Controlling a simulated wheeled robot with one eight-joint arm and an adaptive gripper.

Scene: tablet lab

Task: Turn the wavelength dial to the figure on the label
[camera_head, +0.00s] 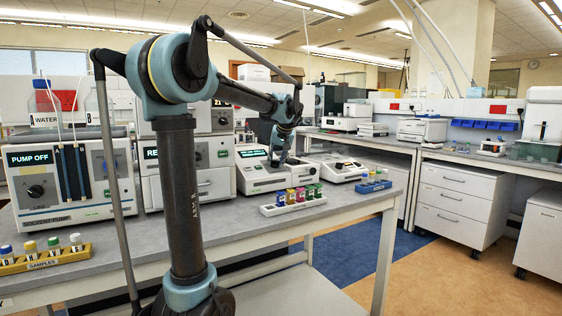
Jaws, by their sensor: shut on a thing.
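A white benchtop instrument (262,180) with a small lit display (253,153) stands on the bench near the middle of the view. My gripper (279,160) reaches down to it from behind my arm's column, just right of the display. It is shut at the instrument's panel, where it appears to hold the wavelength dial. The dial itself is hidden behind the fingers. The display's figure and any label with a figure are too small to read.
A rack of colored vials (293,200) stands in front of the instrument, and a blue rack (373,186) is to the right. Another white device (337,168) is close on the right. A pump unit (70,180) and a yellow sample rack (45,260) are at left.

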